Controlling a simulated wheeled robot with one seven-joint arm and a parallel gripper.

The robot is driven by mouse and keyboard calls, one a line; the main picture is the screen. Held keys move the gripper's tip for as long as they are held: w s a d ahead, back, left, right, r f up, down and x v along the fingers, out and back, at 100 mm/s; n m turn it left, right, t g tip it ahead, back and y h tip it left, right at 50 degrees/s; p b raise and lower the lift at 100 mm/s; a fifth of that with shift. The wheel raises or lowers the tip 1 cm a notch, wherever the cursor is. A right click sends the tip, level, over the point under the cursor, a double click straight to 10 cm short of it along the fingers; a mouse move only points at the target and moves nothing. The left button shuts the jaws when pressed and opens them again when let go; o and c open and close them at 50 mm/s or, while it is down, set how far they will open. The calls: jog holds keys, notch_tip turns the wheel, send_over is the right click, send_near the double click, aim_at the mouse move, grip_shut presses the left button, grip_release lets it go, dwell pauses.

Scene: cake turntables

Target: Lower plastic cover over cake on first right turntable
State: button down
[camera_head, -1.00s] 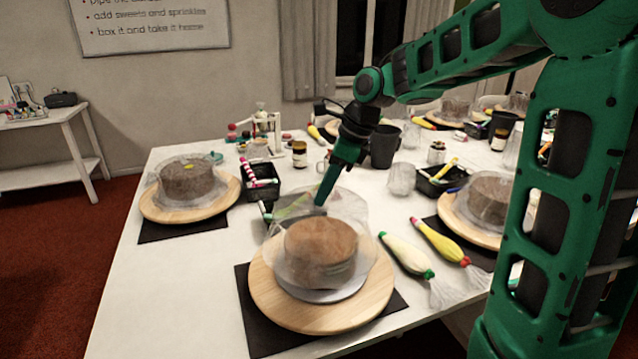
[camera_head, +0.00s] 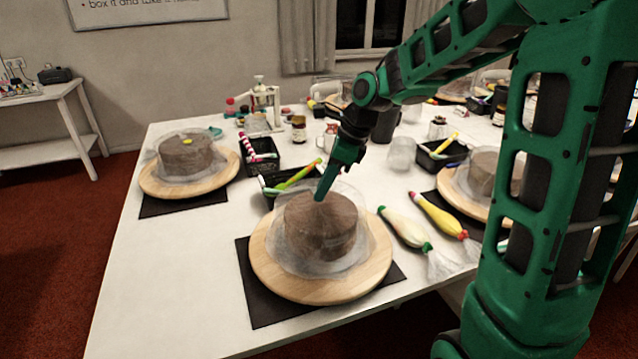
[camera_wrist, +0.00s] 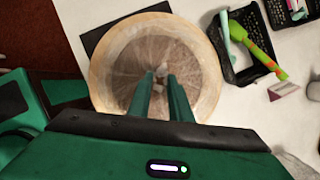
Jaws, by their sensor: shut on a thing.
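The brown cake (camera_head: 320,225) stands on the nearest wooden turntable (camera_head: 374,268), at the front of the table. The clear plastic cover (camera_head: 287,250) is over this cake, and the cake shows through it. My gripper (camera_head: 319,198) points down at the top of the cover and is shut on it. In the wrist view the fingertips (camera_wrist: 161,72) meet at the middle of the cover, with the round wooden rim (camera_wrist: 100,75) around it. I cannot tell whether the cover's lower edge touches the turntable all around.
A black tray with a green tool (camera_head: 296,176) stands just behind the turntable. Two piping bags, one white (camera_head: 404,229) and one yellow (camera_head: 437,215), lie to its right. Other covered cakes stand at left (camera_head: 187,157) and right (camera_head: 484,173).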

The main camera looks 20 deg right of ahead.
jog(key=shift+f, duration=0.5)
dwell(0.6)
jog(key=c, duration=1.5)
grip_release()
jog(key=shift+c, duration=0.2)
jog(key=shift+r, duration=3.5)
